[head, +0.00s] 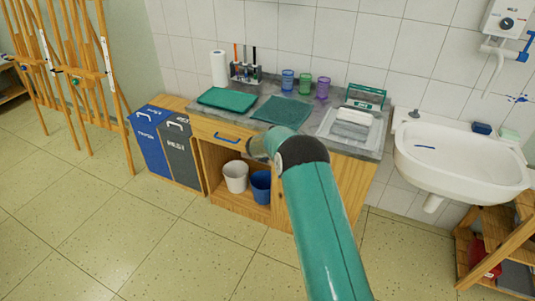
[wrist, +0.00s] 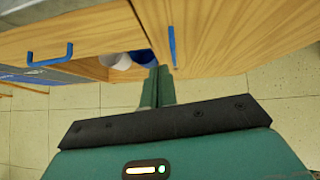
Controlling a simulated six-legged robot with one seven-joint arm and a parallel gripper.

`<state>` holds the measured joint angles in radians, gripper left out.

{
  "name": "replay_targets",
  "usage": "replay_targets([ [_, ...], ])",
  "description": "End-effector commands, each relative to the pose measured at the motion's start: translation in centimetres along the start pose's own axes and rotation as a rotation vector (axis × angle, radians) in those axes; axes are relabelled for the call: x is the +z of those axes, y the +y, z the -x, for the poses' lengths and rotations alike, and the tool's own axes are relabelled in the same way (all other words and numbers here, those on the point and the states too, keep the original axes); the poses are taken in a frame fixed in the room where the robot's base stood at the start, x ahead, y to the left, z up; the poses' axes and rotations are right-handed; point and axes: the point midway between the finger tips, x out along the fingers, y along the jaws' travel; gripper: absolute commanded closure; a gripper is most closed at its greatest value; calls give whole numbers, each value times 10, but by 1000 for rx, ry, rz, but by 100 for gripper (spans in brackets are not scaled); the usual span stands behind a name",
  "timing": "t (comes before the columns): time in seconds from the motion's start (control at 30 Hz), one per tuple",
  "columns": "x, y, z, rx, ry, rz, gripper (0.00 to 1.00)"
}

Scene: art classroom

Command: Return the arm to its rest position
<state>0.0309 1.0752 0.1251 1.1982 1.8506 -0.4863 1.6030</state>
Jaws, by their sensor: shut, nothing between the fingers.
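My green arm (head: 322,225) reaches from the bottom of the head view toward the wooden counter cabinet. Its dark joint hides part of the cabinet front, and my fingers cannot be made out there. In the wrist view my gripper (wrist: 157,86) has its two green fingers together, with nothing between them. The fingertips appear in front of the cabinet, just left of a door with an upright blue handle (wrist: 172,46). I cannot tell how far they are from it.
The drawer with a blue handle (head: 227,137) looks shut. A white bucket (head: 235,177) and a blue bucket (head: 261,186) stand in the open compartment below. Bins (head: 168,150) stand left, a sink (head: 455,160) hangs right. The tiled floor (head: 170,240) at front left is clear.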

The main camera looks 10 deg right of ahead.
Motion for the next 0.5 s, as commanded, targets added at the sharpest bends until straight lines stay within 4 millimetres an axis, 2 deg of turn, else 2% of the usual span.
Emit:
replay_targets([
  [0.1, 0, 2, 14, 1, -1, 0, 100],
  [0.37, 1, 3, 24, 4, -5, 8, 100],
  [0.43, 9, 6, 32, 20, -20, 41, 100],
  [0.5, 25, 10, 49, 54, -50, 109, 100],
])
